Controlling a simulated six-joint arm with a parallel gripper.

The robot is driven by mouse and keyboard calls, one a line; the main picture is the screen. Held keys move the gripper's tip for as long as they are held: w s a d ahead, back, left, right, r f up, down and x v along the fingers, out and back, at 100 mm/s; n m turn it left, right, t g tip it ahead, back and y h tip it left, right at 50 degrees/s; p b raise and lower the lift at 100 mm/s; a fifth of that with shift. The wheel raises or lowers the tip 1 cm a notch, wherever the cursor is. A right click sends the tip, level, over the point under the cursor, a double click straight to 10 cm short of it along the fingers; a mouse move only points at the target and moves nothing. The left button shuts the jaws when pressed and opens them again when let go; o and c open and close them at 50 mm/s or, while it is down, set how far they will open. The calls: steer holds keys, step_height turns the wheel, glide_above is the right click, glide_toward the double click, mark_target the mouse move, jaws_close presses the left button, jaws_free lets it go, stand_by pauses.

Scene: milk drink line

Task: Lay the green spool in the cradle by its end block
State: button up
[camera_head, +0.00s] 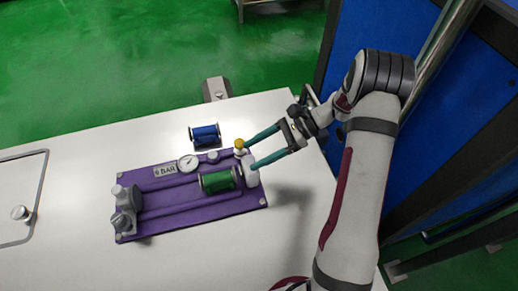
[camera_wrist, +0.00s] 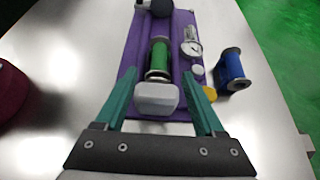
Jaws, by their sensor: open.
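The green spool (camera_head: 219,181) lies on its side on the purple base (camera_head: 190,209), along the groove of the cradle. Its near flange is close beside the pale end block (camera_head: 251,177); I cannot tell if they touch. In the wrist view the green spool (camera_wrist: 159,56) lies in line with the channel, just beyond the end block (camera_wrist: 156,99). My gripper (camera_head: 246,157) is open and empty, with its two teal fingers spread. In the wrist view my gripper (camera_wrist: 159,74) has one finger on each side of the end block and spool, apart from the spool.
A blue spool (camera_head: 205,135) stands apart on the white table (camera_head: 70,240), behind the base. A pressure gauge (camera_head: 188,163), a "6 BAR" label and a yellow-topped part (camera_head: 239,144) line the base's back edge. Grey fittings (camera_head: 124,209) sit at its left end. The table's left is mostly clear.

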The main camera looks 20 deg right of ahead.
steer(key=s+a+r+n+g+h, duration=0.1)
steer(key=s+a+r+n+h, duration=0.25)
steer(key=s+r, duration=0.25)
steer(key=s+a+r+n+g+h, duration=0.1)
steer(key=s+a+r+n+h, duration=0.15)
steer(key=s+r+n, duration=0.35)
steer(key=s+d+n+t+h, duration=0.1)
steer(key=s+n+h, duration=0.2)
steer(key=s, duration=0.9)
steer(key=shift+d+f+t+h, duration=0.3)
steer(key=shift+t+h, duration=0.1)
steer(key=shift+h, duration=0.4)
